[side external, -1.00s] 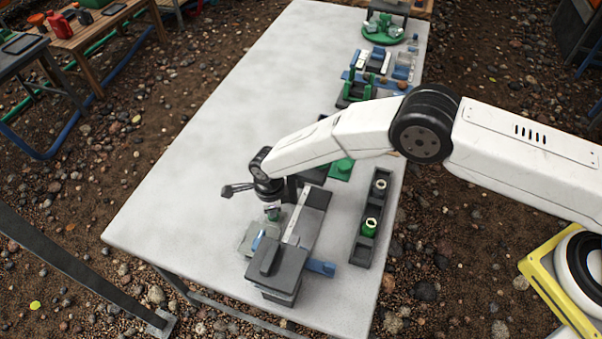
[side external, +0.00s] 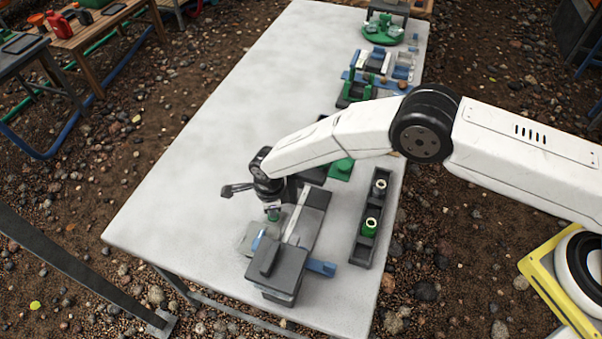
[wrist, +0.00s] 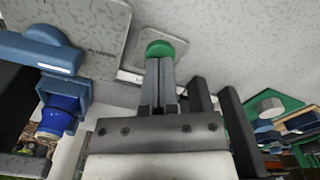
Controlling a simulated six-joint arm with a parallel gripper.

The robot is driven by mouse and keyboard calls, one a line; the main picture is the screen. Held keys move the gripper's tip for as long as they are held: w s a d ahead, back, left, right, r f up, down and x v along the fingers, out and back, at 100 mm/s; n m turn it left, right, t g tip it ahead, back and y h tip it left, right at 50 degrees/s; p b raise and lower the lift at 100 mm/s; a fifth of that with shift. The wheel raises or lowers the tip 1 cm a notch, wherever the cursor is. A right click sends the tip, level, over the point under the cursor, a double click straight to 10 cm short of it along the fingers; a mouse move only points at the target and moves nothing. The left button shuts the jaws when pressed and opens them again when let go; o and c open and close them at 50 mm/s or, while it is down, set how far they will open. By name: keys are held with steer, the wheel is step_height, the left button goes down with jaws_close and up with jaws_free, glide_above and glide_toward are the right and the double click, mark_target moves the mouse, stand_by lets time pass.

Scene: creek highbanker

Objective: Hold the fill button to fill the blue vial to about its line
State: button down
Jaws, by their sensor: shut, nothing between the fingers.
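My gripper (wrist: 166,62) is shut and empty, pointing down at a green round button (wrist: 166,47) on a light grey plate. The fingertips overlap the button in the wrist view; whether they press it cannot be told. In the side view my gripper (side external: 273,214) is low over the pale plate beside the dark grey filling station (side external: 275,270). The blue vial (wrist: 58,117) sits in a blue holder (wrist: 42,52) at the left of the wrist view. Its fill level and line cannot be made out.
A dark rack (side external: 361,252) with a green vial (side external: 370,226) and a pale-topped vial (side external: 380,187) stands right of the station. Several blue, green and grey fixtures line the table's right side towards the back. The table's (side external: 220,120) left and middle are clear.

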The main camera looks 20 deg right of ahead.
steer(key=shift+f, duration=0.5)
stand_by(2.3)
steer(key=shift+r, duration=1.2)
